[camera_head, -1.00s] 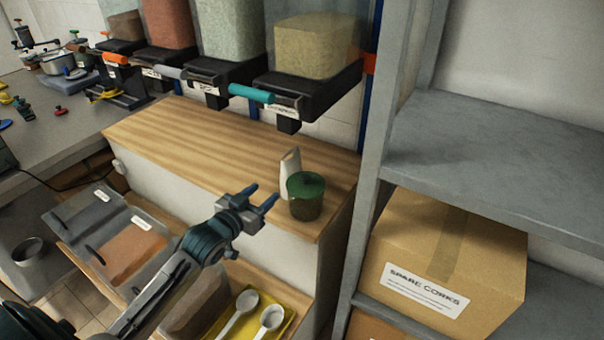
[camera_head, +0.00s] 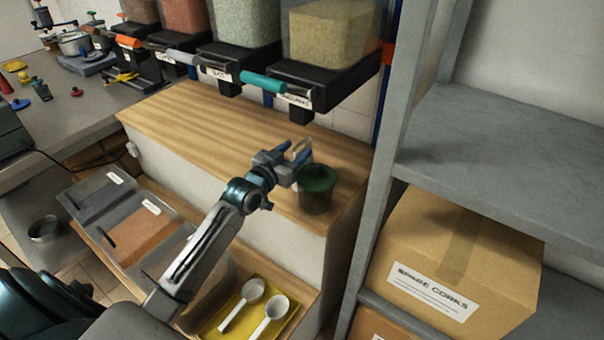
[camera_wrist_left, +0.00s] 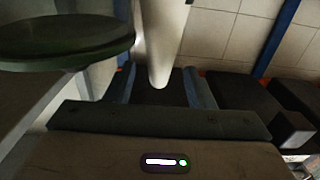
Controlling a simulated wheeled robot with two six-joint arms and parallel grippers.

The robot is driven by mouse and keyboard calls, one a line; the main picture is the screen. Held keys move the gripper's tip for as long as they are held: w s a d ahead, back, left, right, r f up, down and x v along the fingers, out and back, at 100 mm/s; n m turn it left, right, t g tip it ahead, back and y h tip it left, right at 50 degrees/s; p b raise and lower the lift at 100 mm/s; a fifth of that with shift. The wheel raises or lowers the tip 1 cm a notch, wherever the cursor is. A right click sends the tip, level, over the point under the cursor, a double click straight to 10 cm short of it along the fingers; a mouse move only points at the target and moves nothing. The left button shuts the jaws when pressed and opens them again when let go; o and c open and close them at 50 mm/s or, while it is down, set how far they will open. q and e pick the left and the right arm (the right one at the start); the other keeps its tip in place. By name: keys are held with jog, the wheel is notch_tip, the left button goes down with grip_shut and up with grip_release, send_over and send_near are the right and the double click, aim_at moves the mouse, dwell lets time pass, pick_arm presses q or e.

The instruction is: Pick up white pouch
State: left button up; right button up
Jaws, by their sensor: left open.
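The white pouch (camera_head: 300,147) stands on the wooden counter (camera_head: 215,135), close behind and left of a green-lidded jar (camera_head: 318,190). My left gripper (camera_head: 292,152) is at the pouch and hides most of it in the head view. In the left wrist view, the pale pouch (camera_wrist_left: 161,40) shows between the two open fingers (camera_wrist_left: 162,86), with a gap on each side. My right gripper is not in view.
The jar's dark lid (camera_wrist_left: 65,38) is very close to the gripper in the left wrist view. Dispensers with coloured handles (camera_head: 265,82) hang above the counter. A grey shelf (camera_head: 500,150) with a cardboard box (camera_head: 455,255) stands at the right.

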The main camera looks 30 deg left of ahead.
aim_at(302, 144)
pick_arm(q)
jog(key=w, duration=0.4)
jog(key=shift+d+f, duration=0.1)
jog(key=shift+d, duration=0.25)
jog(key=shift+s, duration=0.1)
grip_shut()
jog(key=shift+r, duration=0.2)
